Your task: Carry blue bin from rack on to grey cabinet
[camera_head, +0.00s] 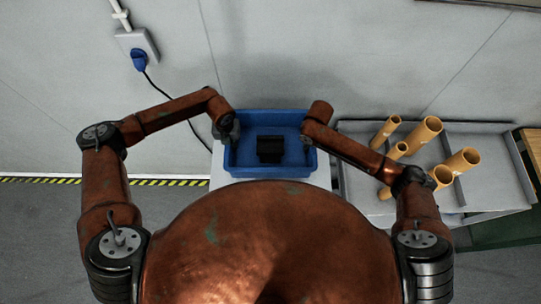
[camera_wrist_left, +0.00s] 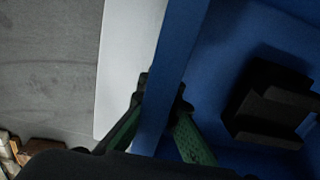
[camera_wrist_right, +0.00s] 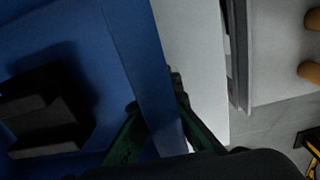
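The blue bin (camera_head: 240,160) is in front of me between my two arms, upright, with a black object (camera_head: 270,149) inside it. It is over the pale grey cabinet top (camera_head: 222,179); I cannot tell whether it rests there or hangs just above. My left gripper (camera_wrist_left: 163,88) has one finger on each side of a bin wall (camera_wrist_left: 170,75) and is closed on it. My right gripper (camera_wrist_right: 155,92) likewise straddles and pinches the opposite wall (camera_wrist_right: 140,60). In the head view the right fingertips are hidden by my arm.
A grey rack or tray (camera_head: 358,190) with several tan tubes (camera_head: 428,130) stands at the right. A wall is close behind, with a blue plug (camera_head: 139,60) and a hanging black cable. Yellow-black floor tape (camera_head: 170,182) and open floor lie at the left.

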